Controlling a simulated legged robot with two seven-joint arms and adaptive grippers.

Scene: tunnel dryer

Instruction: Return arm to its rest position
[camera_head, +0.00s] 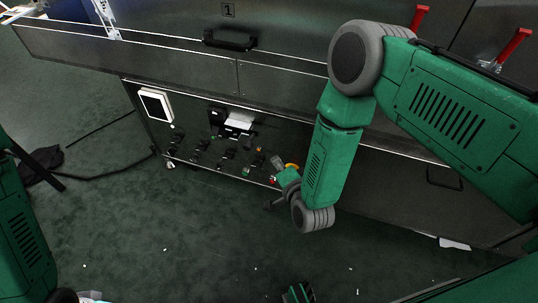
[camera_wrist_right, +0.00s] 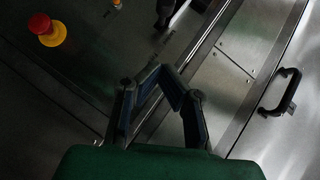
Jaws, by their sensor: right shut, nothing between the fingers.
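My right arm (camera_head: 335,165) is green with grey joints and hangs bent in front of the dryer. Its right gripper (camera_head: 279,165) is small and partly lost against the dark control panel (camera_head: 205,148) in the head view. In the right wrist view the two dark fingers of the right gripper (camera_wrist_right: 162,70) close together at the tips, with nothing between them. My left arm (camera_head: 22,225) shows at the left edge of the head view; its gripper is out of sight.
The metal dryer (camera_head: 285,82) fills the back, with a black handle (camera_head: 230,40) on its front. A red button on a yellow base (camera_wrist_right: 47,31) lies left of the fingers in the right wrist view. The dark green floor (camera_head: 200,240) is mostly open; a cable (camera_head: 105,172) lies at left.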

